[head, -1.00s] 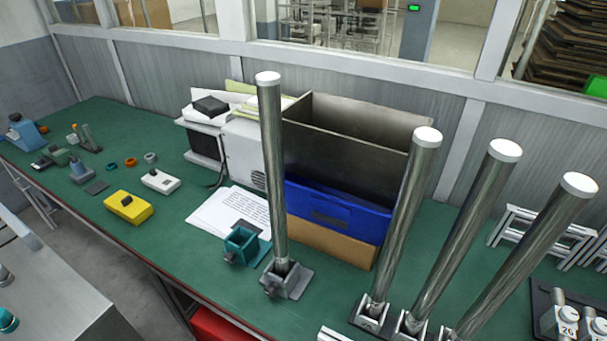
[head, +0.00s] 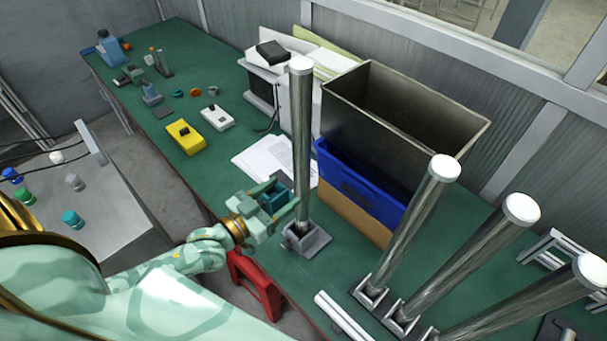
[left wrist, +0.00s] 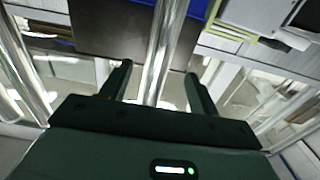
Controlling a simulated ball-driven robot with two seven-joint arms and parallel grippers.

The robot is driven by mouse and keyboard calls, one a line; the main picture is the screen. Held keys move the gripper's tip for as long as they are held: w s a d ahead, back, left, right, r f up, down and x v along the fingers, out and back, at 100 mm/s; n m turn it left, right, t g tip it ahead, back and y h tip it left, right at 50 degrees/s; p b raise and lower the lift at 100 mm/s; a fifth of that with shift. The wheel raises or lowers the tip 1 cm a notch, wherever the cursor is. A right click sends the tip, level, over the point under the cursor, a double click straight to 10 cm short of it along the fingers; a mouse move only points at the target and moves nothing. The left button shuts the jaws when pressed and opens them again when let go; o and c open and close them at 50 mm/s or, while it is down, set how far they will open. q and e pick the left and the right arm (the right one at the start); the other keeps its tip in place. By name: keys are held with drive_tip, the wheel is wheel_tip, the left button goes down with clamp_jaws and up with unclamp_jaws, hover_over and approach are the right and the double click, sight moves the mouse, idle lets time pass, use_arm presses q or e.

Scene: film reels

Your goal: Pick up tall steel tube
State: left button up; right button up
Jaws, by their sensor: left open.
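A tall steel tube (head: 301,140) with a white cap stands upright in a grey clamp base (head: 306,239) on the green bench. My left gripper (head: 288,196) is open at the tube's lower part, just above the base. In the left wrist view the shiny tube (left wrist: 163,45) runs between the two open fingers (left wrist: 158,72), with gaps visible on both sides. Three similar capped tubes, including the nearest one (head: 420,215), stand at the right in their own holders. My right gripper is not in view.
A metal bin (head: 400,115), a blue bin (head: 358,188) and a cardboard box (head: 345,210) stand close behind the tube. A yellow box (head: 185,138) and small parts lie farther left.

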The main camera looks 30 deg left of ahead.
sight(307, 176)
use_arm(q)
drive_tip(key=x, duration=0.9)
drive_tip(key=shift+d+f, duration=0.1)
drive_tip(key=shift+f, duration=0.3)
drive_tip(key=shift+s, duration=0.1)
drive_tip(key=shift+c, duration=0.5)
drive_tip(key=c, duration=1.1)
drive_tip(key=shift+r, duration=0.15)
clamp_jaws()
